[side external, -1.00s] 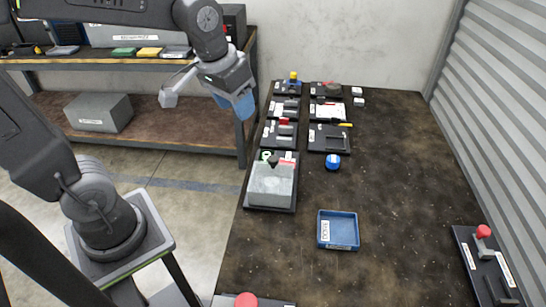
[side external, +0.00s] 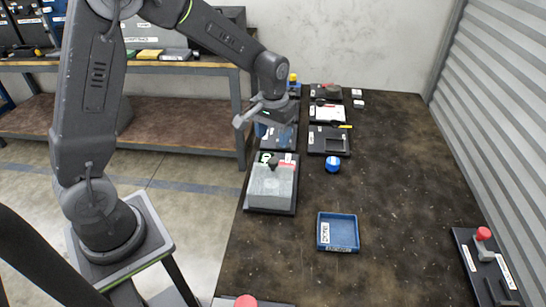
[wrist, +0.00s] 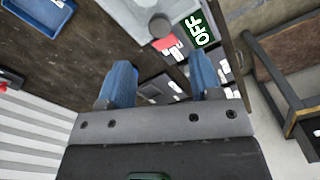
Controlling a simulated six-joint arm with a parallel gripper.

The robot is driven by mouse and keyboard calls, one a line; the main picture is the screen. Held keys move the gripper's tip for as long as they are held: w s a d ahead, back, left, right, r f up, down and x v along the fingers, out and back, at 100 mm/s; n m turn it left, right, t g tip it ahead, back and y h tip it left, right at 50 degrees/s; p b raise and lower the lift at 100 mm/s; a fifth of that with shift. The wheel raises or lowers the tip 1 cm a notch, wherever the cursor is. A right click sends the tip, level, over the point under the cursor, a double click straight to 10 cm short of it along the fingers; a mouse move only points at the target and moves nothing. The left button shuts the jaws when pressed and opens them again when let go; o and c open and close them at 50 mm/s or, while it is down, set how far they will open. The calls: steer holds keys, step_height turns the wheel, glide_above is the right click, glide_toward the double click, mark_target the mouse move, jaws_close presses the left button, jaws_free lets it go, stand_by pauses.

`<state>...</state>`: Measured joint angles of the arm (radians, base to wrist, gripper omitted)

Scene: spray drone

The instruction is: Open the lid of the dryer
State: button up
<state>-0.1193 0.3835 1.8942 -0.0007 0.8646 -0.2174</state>
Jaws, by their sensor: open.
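The dryer appears to be the grey box (side external: 270,187) with a sloped lid and a dark knob (side external: 273,163) on top, on a black base at the table's left edge. Its lid looks shut. In the wrist view the pale grey box (wrist: 143,10) is cut off at the top, with its round knob (wrist: 160,26) and a green OFF label (wrist: 197,29) beside it. My gripper (side external: 274,133) hangs behind the dryer, above the small black stations, and does not touch it. Its two blue fingers (wrist: 162,78) are spread apart with nothing between them.
A blue tray (side external: 338,247) and a blue round object (side external: 333,164) lie right of the dryer. Several black stations, including one with a square recess (side external: 330,140), stand at the back. A red-knobbed station (side external: 484,250) is at the right. The table's middle right is clear.

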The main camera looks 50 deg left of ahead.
mark_target(273, 160)
step_height(273, 160, down, 8)
steer(key=shift+r, duration=0.1)
stand_by(0.4)
jaws_close()
stand_by(0.3)
